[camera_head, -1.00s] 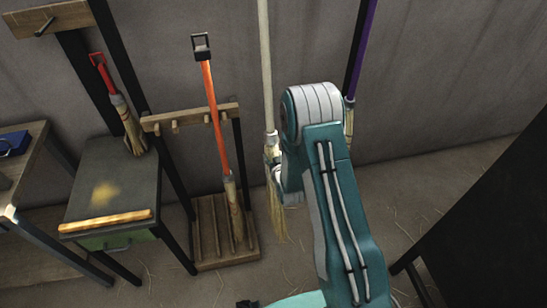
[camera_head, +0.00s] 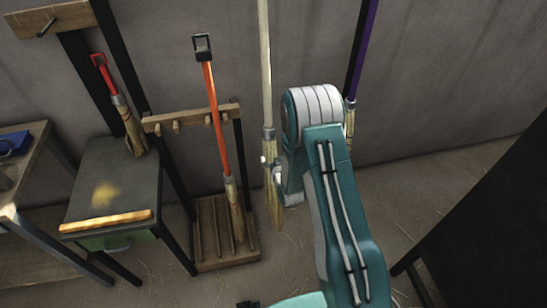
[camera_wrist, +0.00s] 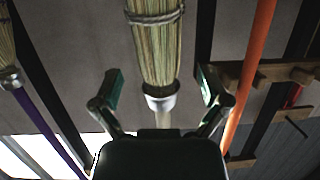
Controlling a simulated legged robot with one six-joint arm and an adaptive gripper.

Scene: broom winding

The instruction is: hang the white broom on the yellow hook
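The white broom (camera_head: 266,70) stands upright near the wall in the head view, its pale handle running out of the top of the frame. Its grey collar and straw bristles are beside my arm. In the wrist view the broom (camera_wrist: 157,50) runs down the middle. My gripper (camera_wrist: 162,88) is open, with one finger on each side of the broom and a gap to both. In the head view my gripper is mostly hidden behind my arm. The yellow hook is not visible in either view, so I cannot tell what holds the broom's top.
An orange broom (camera_head: 216,120) leans on a wooden rack (camera_head: 206,258) to the left. A red-handled brush (camera_head: 118,98) is above a dark table (camera_head: 115,188). A purple broom (camera_head: 363,50) is right of my arm. A dark panel (camera_head: 490,220) stands at right.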

